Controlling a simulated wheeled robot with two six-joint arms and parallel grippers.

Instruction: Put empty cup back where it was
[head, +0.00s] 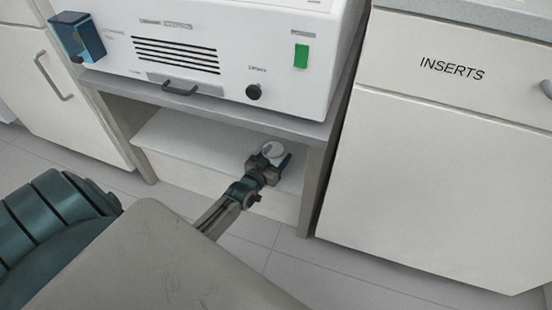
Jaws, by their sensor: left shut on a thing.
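The cup (274,150) shows as a small white round shape at the end of my left arm. My left gripper (270,163) is shut on it. The gripper and cup are at the open shelf space under the white machine, in front of or over the pale shelf (190,142). I cannot tell whether the cup touches the shelf. The inside of the cup does not show clearly. My right gripper is not in view.
The white machine (285,62) with vents, a black knob (254,92) and a green switch (301,56) stands above the shelf. A blue box (78,37) sticks out at its left. A drawer marked INSERTS (455,90) is at the right. Free floor (330,262) lies in front.

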